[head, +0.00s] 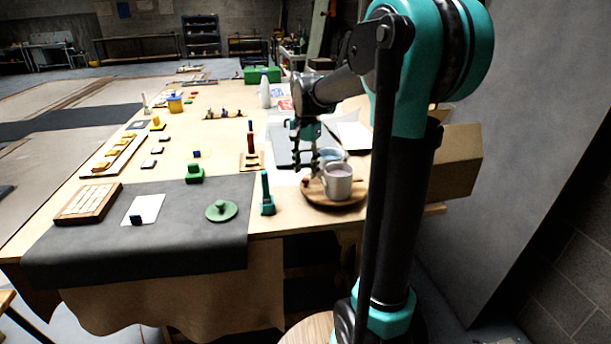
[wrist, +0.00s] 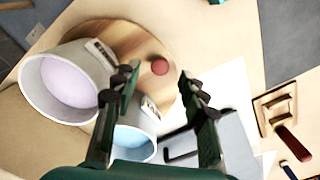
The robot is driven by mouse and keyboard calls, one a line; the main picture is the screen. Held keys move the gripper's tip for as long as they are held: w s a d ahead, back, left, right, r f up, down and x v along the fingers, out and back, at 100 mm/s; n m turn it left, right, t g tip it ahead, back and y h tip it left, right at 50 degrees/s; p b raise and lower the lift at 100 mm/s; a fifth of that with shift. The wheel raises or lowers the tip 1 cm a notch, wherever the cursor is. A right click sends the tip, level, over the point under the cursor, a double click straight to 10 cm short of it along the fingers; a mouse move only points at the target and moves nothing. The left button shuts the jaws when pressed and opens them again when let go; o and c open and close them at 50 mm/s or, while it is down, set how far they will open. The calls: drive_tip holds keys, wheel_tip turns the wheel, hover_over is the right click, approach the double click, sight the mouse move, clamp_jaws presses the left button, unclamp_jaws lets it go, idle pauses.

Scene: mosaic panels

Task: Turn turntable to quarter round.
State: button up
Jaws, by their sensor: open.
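The turntable (head: 346,200) is a round wooden disc near the right front edge of the table; its bare wood also shows in the wrist view (wrist: 125,38). A white mug (head: 338,184) with a pale violet inside and a second mug (head: 329,155) with a light blue inside stand on it. A red knob (wrist: 160,67) sits near the disc's rim. My gripper (head: 311,175) is above the left part of the disc, its fingers pointing down. In the wrist view my gripper (wrist: 157,88) is open and empty, with the red knob between and beyond the fingertips.
A teal-handled tool (head: 266,195) stands left of the turntable. A grey mat (head: 190,243) with a green lidded shape (head: 221,210) and a wooden rack (head: 89,203) covers the table's left front. A cardboard box (head: 452,165) is to the right. Papers lie behind the turntable.

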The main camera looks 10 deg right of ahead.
drive_tip(key=shift+f, duration=1.45)
clamp_jaws()
